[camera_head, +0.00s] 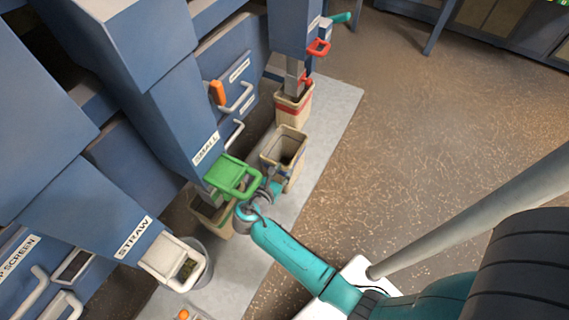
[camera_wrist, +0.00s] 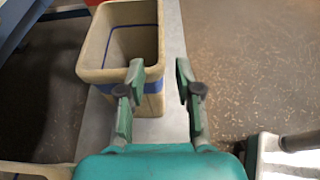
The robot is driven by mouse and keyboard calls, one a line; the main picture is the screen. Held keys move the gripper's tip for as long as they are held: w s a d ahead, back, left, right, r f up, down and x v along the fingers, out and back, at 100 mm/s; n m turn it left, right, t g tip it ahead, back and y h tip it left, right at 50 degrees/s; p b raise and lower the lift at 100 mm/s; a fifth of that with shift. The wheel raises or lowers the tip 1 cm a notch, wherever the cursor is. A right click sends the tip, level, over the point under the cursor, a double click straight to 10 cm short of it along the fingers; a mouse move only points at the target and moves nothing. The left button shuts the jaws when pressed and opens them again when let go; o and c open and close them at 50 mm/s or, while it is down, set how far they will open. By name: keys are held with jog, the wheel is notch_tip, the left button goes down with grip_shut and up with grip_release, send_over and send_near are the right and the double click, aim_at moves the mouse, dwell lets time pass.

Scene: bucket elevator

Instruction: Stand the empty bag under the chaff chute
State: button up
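An open, empty-looking tan bag (camera_head: 272,157) with a blue stripe stands upright on the grey strip in the head view. In the wrist view the bag (camera_wrist: 150,103) is just ahead, its rim and inner walls showing. My gripper (camera_head: 272,188) is at the bag's near side. In the wrist view my gripper (camera_wrist: 161,72) has its fingers apart, the left one overlapping the bag's near right corner and the right one beyond its right side. I cannot tell whether either touches it. No chute label reading chaff is legible.
A red-striped bag (camera_head: 292,108) stands behind, under a spout with red handles. Another bag (camera_head: 216,219) is under the SMALL chute with the green handle (camera_head: 232,176). A grey bucket (camera_head: 206,262) is below the STRAW chute (camera_head: 120,232). Brown floor (camera_head: 420,130) at right is clear.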

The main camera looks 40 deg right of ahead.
aim_at(296, 156)
jog(key=shift+r+x, duration=0.2)
jog(key=shift+x, duration=5.2)
jog(key=shift+d, duration=0.1)
jog(key=shift+s, duration=0.1)
grip_shut()
